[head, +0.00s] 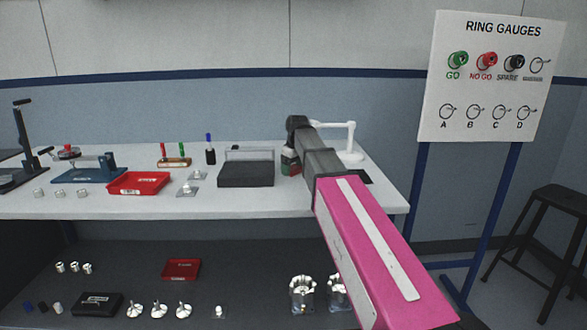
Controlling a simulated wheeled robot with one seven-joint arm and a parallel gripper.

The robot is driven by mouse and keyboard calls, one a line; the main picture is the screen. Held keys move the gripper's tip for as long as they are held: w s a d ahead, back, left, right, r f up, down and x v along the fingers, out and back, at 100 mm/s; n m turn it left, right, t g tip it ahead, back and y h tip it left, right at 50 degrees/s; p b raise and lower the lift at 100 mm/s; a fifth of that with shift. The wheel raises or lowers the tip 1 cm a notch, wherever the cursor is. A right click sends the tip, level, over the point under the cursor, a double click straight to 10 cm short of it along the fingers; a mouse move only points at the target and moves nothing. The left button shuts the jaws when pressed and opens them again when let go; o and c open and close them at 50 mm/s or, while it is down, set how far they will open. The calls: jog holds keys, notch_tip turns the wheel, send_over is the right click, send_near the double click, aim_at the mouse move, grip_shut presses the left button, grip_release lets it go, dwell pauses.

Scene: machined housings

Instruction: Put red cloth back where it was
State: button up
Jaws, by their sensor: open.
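I cannot make out a red cloth for certain in the head view. A small dark item with green and reddish patches (290,162) stands on the bench, partly behind my arm, too small to name. My arm reaches up from the lower right over the bench's right part. My gripper (297,125) is at the dark far end of the arm, open, with its fingers hard to make out and nothing seen held. It appears above the patched item; I cannot tell how far apart they are.
The white bench (270,203) carries a red tray (139,183), a black block (246,174), a blue fixture (88,168) and a white stand (351,150). The lower shelf (235,265) holds another red tray (181,269) and metal parts. A gauge board (490,90) and stool (560,200) stand right.

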aim_at(296, 169)
jog(key=shift+s+f, duration=0.35)
jog(key=shift+s, duration=0.05)
jog(key=shift+o, duration=0.4)
notch_tip(296, 169, up, 13)
jog(key=d, duration=0.1)
jog(key=shift+s, duration=0.15)
